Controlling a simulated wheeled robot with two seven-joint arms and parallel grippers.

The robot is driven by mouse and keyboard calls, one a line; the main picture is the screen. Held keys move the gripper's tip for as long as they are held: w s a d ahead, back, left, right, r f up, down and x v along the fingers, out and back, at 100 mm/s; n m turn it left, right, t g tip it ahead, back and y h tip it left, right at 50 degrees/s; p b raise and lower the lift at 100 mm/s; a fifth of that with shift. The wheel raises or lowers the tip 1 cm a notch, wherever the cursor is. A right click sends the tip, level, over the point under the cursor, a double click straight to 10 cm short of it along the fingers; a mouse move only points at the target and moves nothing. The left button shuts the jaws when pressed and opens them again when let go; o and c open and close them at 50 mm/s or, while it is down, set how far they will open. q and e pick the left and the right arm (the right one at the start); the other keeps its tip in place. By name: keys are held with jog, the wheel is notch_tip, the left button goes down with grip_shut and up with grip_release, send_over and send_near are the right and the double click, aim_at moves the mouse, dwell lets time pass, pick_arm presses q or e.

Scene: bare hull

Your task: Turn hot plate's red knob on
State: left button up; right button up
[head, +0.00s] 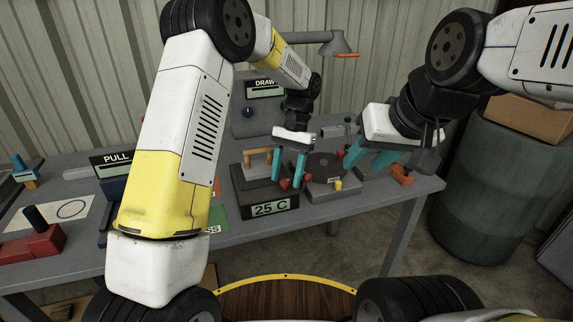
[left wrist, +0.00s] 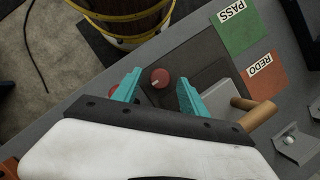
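The hot plate (head: 240,197) is a dark box on the grey table with a front display reading 25 C. Its red knob (head: 285,184) is at the front right; it also shows in the left wrist view (left wrist: 160,78), with a pale mark on its rim. My left gripper (head: 290,178) has teal fingers pointing down over the knob. In the left wrist view, the fingers (left wrist: 158,92) are apart, and the knob shows between and slightly beyond their tips; I cannot tell whether they touch it. My right gripper (head: 370,158) is open and empty, off to the right above the table.
A grey device (head: 335,190) with a round top stands right of the hot plate. A block with a wooden handle (left wrist: 258,114) sits on the hot plate. PASS (left wrist: 236,22) and REDO (left wrist: 258,72) cards lie beside it. An orange-red clamp-like thing (head: 401,175) is near the right edge.

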pick_arm(q)
jog(key=shift+r, duration=0.1)
jog(key=v, duration=0.7)
jog(key=shift+w+r, duration=0.15)
jog(key=shift+r, duration=0.1)
jog(key=shift+d, duration=0.1)
jog(key=s+a+r+n+t+h, duration=0.2)
jog(key=s+a+r+t+h, duration=0.15)
jog(key=s+a+r, duration=0.65)
jog(key=s+a+n+t, duration=0.1)
jog(key=s+a+t, duration=0.2)
jog(key=s, duration=0.3)
jog(key=s+a+r+n+t, duration=0.1)
jog(key=s+a+n+t, duration=0.1)
jog(key=s, duration=0.5)
jog(key=shift+s+a+t+h, duration=0.2)
jog(key=shift+a+t+h, duration=0.2)
jog(key=shift+t, duration=0.35)
